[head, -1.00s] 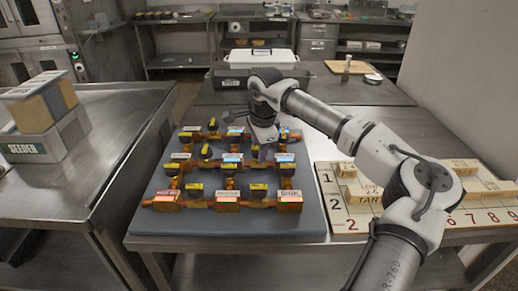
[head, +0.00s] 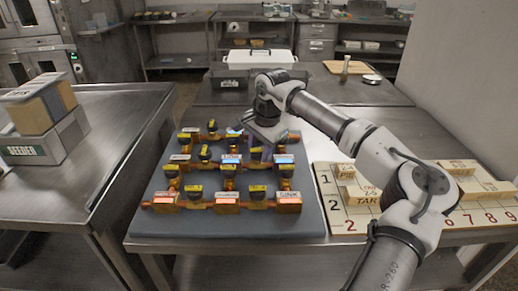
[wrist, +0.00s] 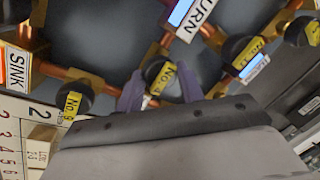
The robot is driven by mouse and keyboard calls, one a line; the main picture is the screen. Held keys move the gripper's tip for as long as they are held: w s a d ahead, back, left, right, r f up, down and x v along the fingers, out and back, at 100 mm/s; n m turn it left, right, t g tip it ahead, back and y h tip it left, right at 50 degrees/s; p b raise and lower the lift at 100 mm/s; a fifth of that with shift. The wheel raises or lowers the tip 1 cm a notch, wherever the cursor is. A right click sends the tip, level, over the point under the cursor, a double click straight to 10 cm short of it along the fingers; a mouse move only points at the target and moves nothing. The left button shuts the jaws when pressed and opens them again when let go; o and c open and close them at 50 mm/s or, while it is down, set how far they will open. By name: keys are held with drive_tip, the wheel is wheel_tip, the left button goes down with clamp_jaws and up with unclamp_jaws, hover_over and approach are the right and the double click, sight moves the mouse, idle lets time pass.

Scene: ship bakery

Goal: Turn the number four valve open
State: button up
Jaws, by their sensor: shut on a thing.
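A blue-grey board (head: 170,220) carries copper pipes with brass blocks and several dark round valve knobs with yellow number labels. A SINK block (head: 288,200) is at the board's front right corner.
A numbered board (head: 340,222) with wooden blocks lies right of the valve board. A white-lidded container (head: 262,60) stands behind it. A grey SEEDED box (head: 40,148) stands on the left table, across a gap.

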drive_tip(key=shift+s+a+f, duration=0.1)
drive_tip(key=shift+s+a, duration=0.05)
drive_tip(key=o, duration=1)
drive_tip(key=b+v, duration=0.1)
drive_tip(key=v, duration=1.3)
drive_tip(key=shift+b, duration=0.4)
drive_tip(key=shift+s, duration=0.1)
